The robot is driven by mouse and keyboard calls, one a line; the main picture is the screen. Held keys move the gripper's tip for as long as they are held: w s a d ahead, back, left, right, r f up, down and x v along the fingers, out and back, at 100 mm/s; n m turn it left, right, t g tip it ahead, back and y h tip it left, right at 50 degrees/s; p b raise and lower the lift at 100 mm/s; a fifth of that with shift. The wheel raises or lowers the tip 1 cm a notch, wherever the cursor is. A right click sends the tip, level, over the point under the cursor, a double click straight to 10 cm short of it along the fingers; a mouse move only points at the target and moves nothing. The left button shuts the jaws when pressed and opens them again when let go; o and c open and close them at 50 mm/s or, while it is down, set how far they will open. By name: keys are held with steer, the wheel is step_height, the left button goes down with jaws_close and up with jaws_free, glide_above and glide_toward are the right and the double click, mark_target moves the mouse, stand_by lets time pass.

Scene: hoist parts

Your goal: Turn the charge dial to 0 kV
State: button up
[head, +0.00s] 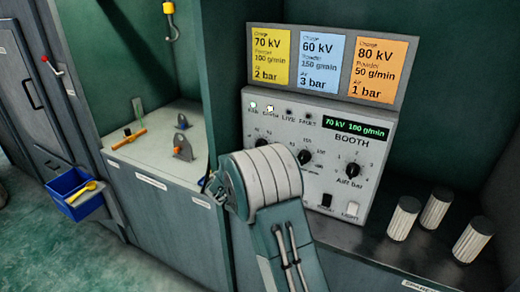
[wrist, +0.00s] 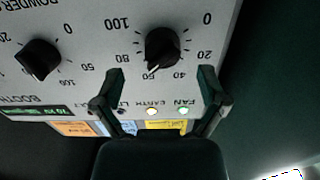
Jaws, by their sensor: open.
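The charge dial (wrist: 162,47) is a black knob with a scale from 0 to 100, upside down in the wrist view. Its white mark points down, slightly left, between the 40 and 80 labels. The control panel (head: 335,190) has a green display (head: 355,127) reading 70 kV 100 g/min. My gripper (wrist: 161,73) is open, its fingers apart on either side just below the dial in the picture, with nothing between them. I cannot tell whether they touch the panel.
The powder dial (wrist: 38,60) sits beside the charge dial, and the air dial (head: 352,170) is further right. Fan and earth lamps are lit. A blue bin (head: 72,205) is at left.

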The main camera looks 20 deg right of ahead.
steer(key=shift+x, duration=2.25)
steer(key=shift+a, duration=0.2)
steer(key=c, duration=0.8)
steer(key=shift+a, duration=0.2)
steer(key=c, duration=0.3)
